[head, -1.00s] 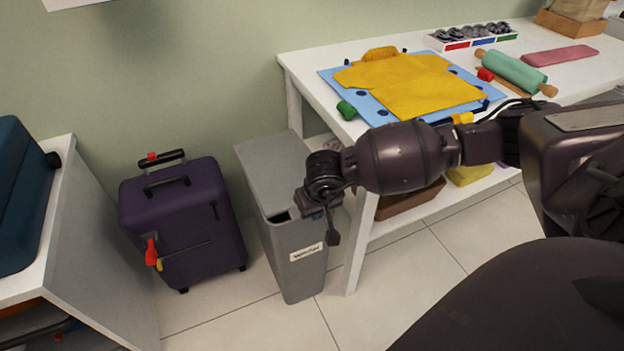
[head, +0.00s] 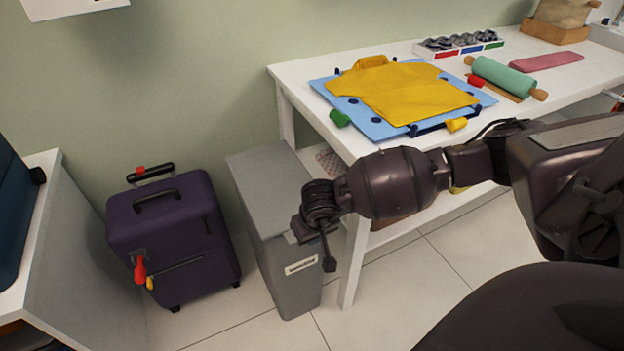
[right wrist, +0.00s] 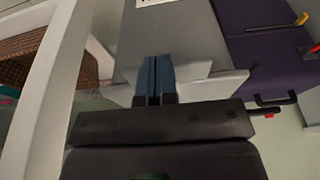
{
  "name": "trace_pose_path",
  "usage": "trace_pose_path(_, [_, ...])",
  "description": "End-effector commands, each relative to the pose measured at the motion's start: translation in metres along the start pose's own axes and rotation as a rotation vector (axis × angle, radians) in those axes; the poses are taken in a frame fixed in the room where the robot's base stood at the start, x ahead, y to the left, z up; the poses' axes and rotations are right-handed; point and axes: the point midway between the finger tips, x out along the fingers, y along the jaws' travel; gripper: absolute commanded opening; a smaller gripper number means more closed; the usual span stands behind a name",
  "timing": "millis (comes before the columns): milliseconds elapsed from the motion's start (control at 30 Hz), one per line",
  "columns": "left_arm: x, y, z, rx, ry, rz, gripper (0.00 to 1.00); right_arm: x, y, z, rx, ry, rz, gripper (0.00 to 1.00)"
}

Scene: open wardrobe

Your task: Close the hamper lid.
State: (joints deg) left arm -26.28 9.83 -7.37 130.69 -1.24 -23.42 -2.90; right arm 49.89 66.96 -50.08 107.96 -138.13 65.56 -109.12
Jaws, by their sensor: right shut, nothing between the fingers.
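The grey hamper (head: 285,262) stands on the floor between the suitcase and the white table, with a label on its front. Its flat lid (head: 268,185) lies across the top, and I see no dark gap under its front edge. My right gripper (head: 301,232) is at the lid's front right corner; the wrist hides part of that corner. In the right wrist view the blue fingers (right wrist: 156,76) are together and empty, against the grey hamper (right wrist: 175,40). Whether they touch it is unclear. My left gripper is not in view.
The white table (head: 345,150) on the right holds a yellow shirt (head: 410,93) on a blue board and a green rolling pin (head: 505,77). A purple suitcase (head: 175,235) stands left of the hamper. Bare floor (head: 400,300) lies in front.

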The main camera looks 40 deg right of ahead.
Motion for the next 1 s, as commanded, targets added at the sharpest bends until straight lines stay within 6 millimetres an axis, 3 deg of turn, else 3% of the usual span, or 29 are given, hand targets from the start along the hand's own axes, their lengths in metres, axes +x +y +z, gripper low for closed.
trace_pose_path(133, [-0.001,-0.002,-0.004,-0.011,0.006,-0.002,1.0,-0.013,0.001,-0.004,0.004,0.0,0.0,0.0])
trace_pose_path(300, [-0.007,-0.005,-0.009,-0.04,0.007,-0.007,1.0,-0.048,0.003,-0.019,0.012,0.016,0.0,0.0])
trace_pose_path(500, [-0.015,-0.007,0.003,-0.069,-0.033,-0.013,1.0,-0.078,0.003,0.009,0.01,0.01,0.001,0.0])
trace_pose_path(700, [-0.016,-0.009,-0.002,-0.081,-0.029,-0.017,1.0,-0.104,0.003,0.031,0.009,0.009,0.002,0.0])
trace_pose_path(1000, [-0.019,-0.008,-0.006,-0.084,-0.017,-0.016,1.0,-0.118,0.003,0.047,0.011,0.004,0.003,0.0])
